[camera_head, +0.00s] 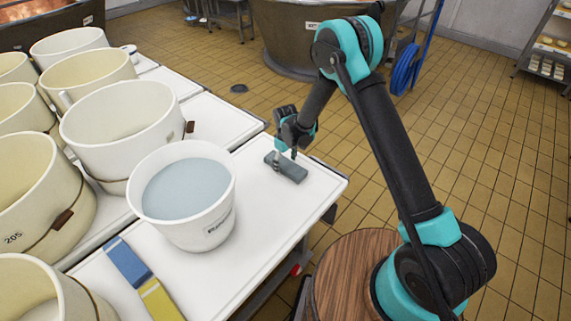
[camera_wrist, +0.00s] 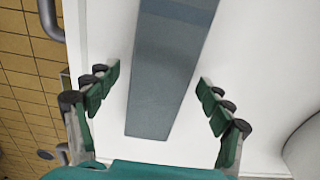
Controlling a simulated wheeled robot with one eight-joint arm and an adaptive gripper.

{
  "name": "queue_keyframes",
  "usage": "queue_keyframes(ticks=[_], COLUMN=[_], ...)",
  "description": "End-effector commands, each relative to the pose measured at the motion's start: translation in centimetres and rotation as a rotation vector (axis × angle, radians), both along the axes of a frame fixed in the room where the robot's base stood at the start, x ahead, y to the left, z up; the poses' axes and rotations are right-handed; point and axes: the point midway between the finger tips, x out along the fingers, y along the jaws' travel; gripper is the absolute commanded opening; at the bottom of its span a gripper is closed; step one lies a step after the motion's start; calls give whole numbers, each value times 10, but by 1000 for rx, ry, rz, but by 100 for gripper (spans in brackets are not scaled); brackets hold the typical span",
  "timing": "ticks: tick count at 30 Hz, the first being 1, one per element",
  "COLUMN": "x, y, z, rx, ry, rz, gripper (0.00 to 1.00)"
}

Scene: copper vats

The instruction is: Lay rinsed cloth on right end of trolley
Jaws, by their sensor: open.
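A folded grey-blue cloth (camera_head: 287,167) lies flat on the white trolley top (camera_head: 262,232), near its far right end in the head view. In the wrist view the cloth (camera_wrist: 170,70) runs up the middle of the picture, between my two fingers. My gripper (camera_head: 285,155) is above the cloth's near end. In the wrist view my gripper (camera_wrist: 158,90) is open, with a gap between each finger and the cloth. A white bucket of bluish water (camera_head: 187,188) stands on the trolley, left of the cloth.
A blue cloth (camera_head: 127,261) and a yellow cloth (camera_head: 160,299) lie in front of the bucket. Several cream tubs (camera_head: 122,122) crowd the left. A trolley handle (camera_wrist: 50,20) shows at the wrist view's upper left. The top between bucket and cloth is clear.

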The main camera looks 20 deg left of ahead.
Motion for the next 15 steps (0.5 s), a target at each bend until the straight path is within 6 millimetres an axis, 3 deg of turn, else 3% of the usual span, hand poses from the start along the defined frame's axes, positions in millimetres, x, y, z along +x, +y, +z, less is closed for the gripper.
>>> queue_keyframes(ticks=[5, 15], x=[0, 0], y=[0, 0], z=[17, 84], rx=[0, 0], ry=[0, 0], rz=[0, 0], gripper=[80, 80])
